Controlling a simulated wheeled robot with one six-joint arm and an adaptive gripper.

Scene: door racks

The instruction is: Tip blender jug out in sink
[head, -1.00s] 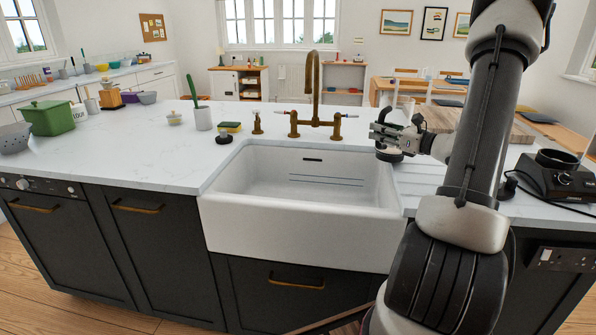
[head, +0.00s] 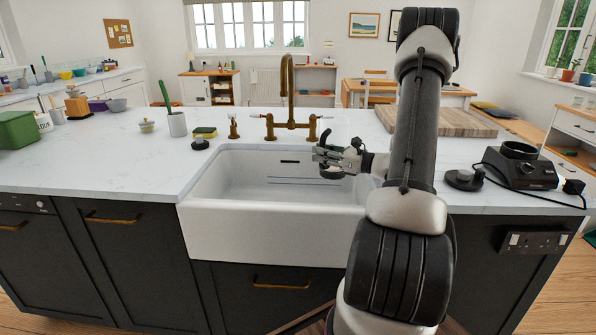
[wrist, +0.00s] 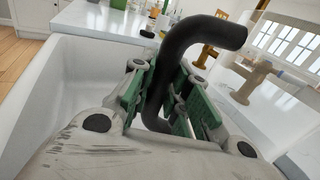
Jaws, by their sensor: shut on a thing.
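My gripper (head: 328,156) is shut on the black handle (wrist: 187,45) of the blender jug, which passes between its green finger pads in the wrist view. In the head view the jug's dark base (head: 332,174) shows just below the gripper, over the right part of the sink. Its clear body is hard to make out, and I cannot tell its exact tilt or what is in it. The white sink (head: 255,228) has an empty-looking basin, partly hidden by my arm at the right.
A brass tap (head: 287,92) stands behind the basin, close to the gripper's left. A sponge (head: 205,132) and a black round stopper (head: 200,143) lie left of it. The blender base (head: 520,168) and a black round piece (head: 464,179) stand on the right counter.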

